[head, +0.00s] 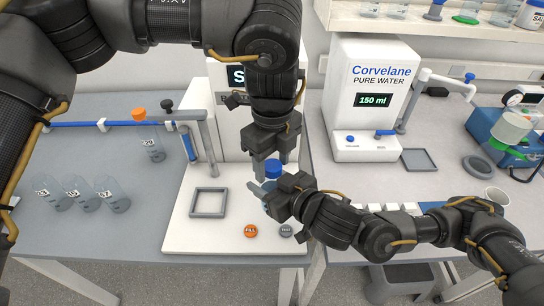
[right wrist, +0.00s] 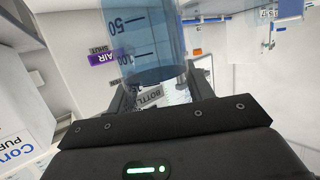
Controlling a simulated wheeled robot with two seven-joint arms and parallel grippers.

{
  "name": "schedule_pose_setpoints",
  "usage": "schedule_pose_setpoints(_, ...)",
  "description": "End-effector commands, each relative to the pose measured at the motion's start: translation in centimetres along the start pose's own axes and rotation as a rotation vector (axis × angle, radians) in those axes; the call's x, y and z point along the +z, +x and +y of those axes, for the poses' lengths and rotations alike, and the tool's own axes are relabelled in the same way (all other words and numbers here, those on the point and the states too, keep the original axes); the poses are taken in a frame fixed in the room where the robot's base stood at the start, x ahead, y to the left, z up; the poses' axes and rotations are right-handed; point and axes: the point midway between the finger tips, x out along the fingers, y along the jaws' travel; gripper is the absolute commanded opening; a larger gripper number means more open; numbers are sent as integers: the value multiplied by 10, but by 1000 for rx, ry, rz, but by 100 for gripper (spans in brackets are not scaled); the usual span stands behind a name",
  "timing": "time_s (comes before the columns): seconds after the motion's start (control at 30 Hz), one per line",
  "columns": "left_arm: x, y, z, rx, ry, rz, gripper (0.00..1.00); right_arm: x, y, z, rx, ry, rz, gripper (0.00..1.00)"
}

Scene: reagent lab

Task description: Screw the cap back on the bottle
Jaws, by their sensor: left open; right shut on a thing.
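The bottle (head: 269,187) is clear bluish, stands about upright over the white station base and is mostly hidden by my right gripper (head: 264,198), which is shut on it. In the right wrist view the bottle (right wrist: 150,42) shows large, with 50 and 100 marks, between the fingers. The blue cap (head: 272,168) is at the bottle's top, just under my left gripper (head: 270,158). The left gripper points down from above, open, its fingertips at the cap. I cannot tell whether the cap is threaded on or only resting.
The white base has a square grey frame (head: 209,203), an orange FILL button (head: 251,231) and a grey TEST button (head: 286,231). A Corvelane water dispenser (head: 372,95) reads 150 ml at right. Several clear bottles (head: 82,192) stand on the left bench. A small cup (head: 496,197) is far right.

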Motion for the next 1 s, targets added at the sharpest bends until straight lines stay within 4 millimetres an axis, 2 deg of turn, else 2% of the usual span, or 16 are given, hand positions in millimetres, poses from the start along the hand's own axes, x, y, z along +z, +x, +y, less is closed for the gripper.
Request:
schedule_pose_setpoints(0.07,0,0,0,0,0,0,53,0,0,0,0,0,1,0)
schedule_pose_setpoints(0.4,0,0,0,0,0,0,9,0,0,0,0,0,1,0)
schedule_pose_setpoints(0.43,0,0,0,0,0,0,7,0,0,0,0,0,1,0)
schedule_pose_setpoints(0.57,0,0,0,0,67,0,7,0,0,0,0,0,1,0)
schedule_pose_setpoints(0.8,0,0,0,0,458,0,7,0,0,0,0,0,1,0)
schedule_pose_setpoints(1.0,0,0,0,0,570,-1,7,0,0,0,0,0,1,0)
